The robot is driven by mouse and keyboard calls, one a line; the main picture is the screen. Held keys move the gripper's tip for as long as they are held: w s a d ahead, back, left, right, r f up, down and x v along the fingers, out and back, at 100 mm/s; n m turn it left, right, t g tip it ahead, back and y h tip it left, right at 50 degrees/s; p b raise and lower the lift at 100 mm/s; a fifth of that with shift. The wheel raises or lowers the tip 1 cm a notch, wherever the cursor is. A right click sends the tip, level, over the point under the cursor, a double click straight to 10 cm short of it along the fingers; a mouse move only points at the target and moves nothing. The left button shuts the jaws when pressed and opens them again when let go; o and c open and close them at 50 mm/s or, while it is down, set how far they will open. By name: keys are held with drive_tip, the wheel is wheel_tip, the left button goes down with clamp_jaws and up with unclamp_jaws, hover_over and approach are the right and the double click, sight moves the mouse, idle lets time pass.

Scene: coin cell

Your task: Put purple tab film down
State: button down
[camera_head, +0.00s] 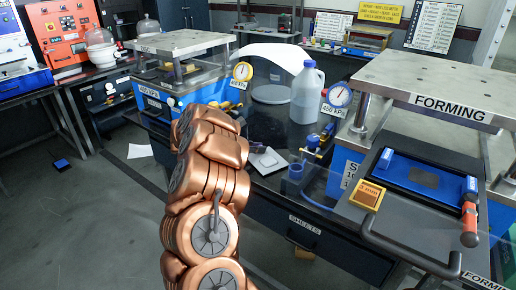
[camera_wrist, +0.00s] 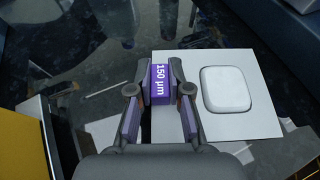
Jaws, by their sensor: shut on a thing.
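The purple tab (camera_wrist: 160,84) marked "150 µm" is between the fingertips of my gripper (camera_wrist: 159,92) in the wrist view. My gripper is shut on it. A pale sheet (camera_wrist: 262,122) lies behind and to the right of the tab, with a rounded white pad (camera_wrist: 226,90) on it. The tab overlaps the sheet's left part in the picture; I cannot tell whether they touch. The pale sheet with the pad also shows there, on the dark bench (camera_head: 262,112), right of my arm.
A forming press (camera_head: 430,88) with a blue plate stands at the right, and another press (camera_head: 180,42) at the back left. A white jug (camera_head: 306,95) and round gauges stand on the bench. A yellow block (camera_wrist: 18,140) is at the wrist view's lower left.

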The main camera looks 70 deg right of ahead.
drive_tip(key=shift+f+b, duration=0.3)
drive_tip(key=shift+b, duration=0.1)
drive_tip(key=c, duration=1)
unclamp_jaws()
drive_tip(key=shift+v, duration=6.05)
drive_tip(key=shift+w, duration=0.1)
